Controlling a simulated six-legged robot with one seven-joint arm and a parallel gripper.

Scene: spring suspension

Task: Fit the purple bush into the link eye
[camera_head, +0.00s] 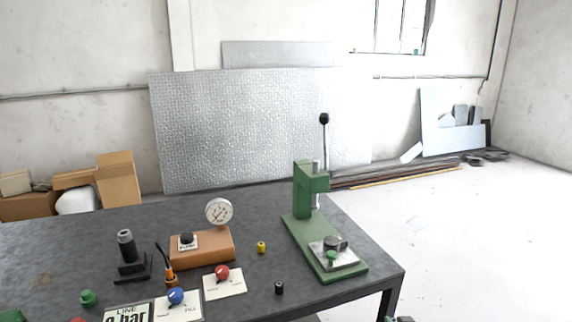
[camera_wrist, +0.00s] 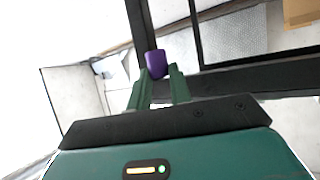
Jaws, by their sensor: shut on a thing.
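In the wrist view the purple bush (camera_wrist: 156,64) is held at the tips of my gripper (camera_wrist: 158,80), between the two green fingers. The gripper is shut on it, and the bush stands out past the fingertips. The bush is not seen in the head view. No link eye can be made out for certain. In the head view a dark round part (camera_head: 335,243) with a green knob (camera_head: 331,257) sits on the steel plate of the green press (camera_head: 311,184). I cannot tell whether this is the link.
Open floor lies right of the table.

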